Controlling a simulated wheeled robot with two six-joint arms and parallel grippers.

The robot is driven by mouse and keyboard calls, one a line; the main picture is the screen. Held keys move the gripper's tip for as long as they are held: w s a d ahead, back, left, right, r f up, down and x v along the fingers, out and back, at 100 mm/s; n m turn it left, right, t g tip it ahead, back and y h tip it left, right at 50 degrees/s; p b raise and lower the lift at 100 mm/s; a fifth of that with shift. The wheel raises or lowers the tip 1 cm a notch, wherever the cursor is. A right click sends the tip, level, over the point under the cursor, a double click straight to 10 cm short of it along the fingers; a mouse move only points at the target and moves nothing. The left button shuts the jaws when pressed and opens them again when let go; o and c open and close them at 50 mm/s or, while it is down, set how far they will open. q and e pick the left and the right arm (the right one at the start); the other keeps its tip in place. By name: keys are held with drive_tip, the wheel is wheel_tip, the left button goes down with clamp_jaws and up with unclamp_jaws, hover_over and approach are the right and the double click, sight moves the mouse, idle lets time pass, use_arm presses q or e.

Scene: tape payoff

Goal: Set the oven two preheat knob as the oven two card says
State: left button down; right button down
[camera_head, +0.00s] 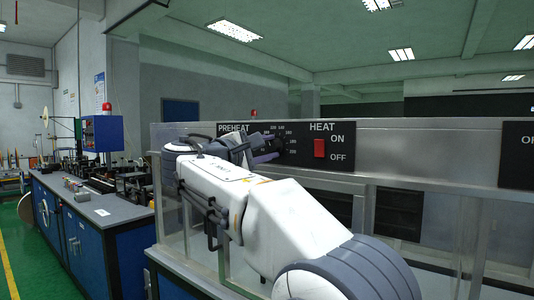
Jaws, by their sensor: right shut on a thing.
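The black oven panel (345,130) carries a PREHEAT dial and a HEAT switch. My right arm reaches up from the lower right, and my right gripper (274,147) is shut on the preheat knob at the dial. The gripper and wrist hide most of the knob and part of its scale, so I cannot read its setting. Some small white scale numbers show around the gripper. No oven two card can be made out. My left gripper is not in view.
A red HEAT switch (319,148) sits just right of the dial, between ON and OFF labels. Clear guard panels and a metal frame (440,150) surround the oven front. A blue workbench (90,235) with machinery stands at left. Green floor is open at far left.

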drive_tip(key=shift+a+m, duration=0.1)
drive_tip(key=shift+m, duration=0.5)
drive_tip(key=c, duration=0.5)
unclamp_jaws()
drive_tip(key=b+v, duration=0.1)
drive_tip(key=v, duration=0.9)
drive_tip(key=shift+s+a, duration=0.1)
drive_tip(key=shift+s, duration=0.05)
drive_tip(key=shift+f, duration=0.1)
